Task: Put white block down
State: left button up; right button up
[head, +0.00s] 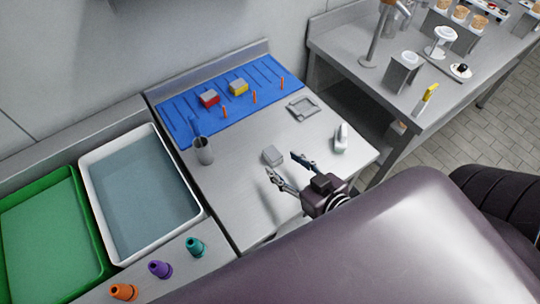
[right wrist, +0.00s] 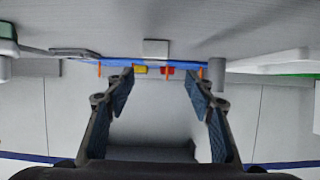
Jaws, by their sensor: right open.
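A small white-grey block (head: 272,155) rests on the steel table, near its middle front. My right gripper (head: 286,168) is open, with its fingertips just on the near side of the block. In the right wrist view the block (right wrist: 156,48) sits beyond the open fingertips (right wrist: 160,74), apart from them, with nothing between the fingers. My left gripper is not in view.
A blue mat (head: 195,112) holds red and yellow blocks (head: 239,87) and orange pegs. A grey cup (head: 204,150), a square tray (head: 303,108) and a white bottle (head: 341,138) stand around. White and green bins (head: 88,175) are left, with coloured cones in front.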

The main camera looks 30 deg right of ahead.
aim_at(272, 153)
jog(key=shift+p+x, duration=0.35)
jog(key=shift+x, duration=1.1)
jog(key=x, duration=0.2)
jog(key=p+x, duration=0.1)
jog(key=shift+w+d+f, duration=0.2)
jog(key=shift+w+d, duration=0.15)
jog(key=shift+w+a+f, duration=0.1)
jog(key=shift+w+f, duration=0.2)
jog(key=shift+w, duration=0.2)
jog(key=shift+s, duration=0.1)
jog(key=shift+c, duration=0.3)
grip_shut()
jog(key=shift+r, duration=0.1)
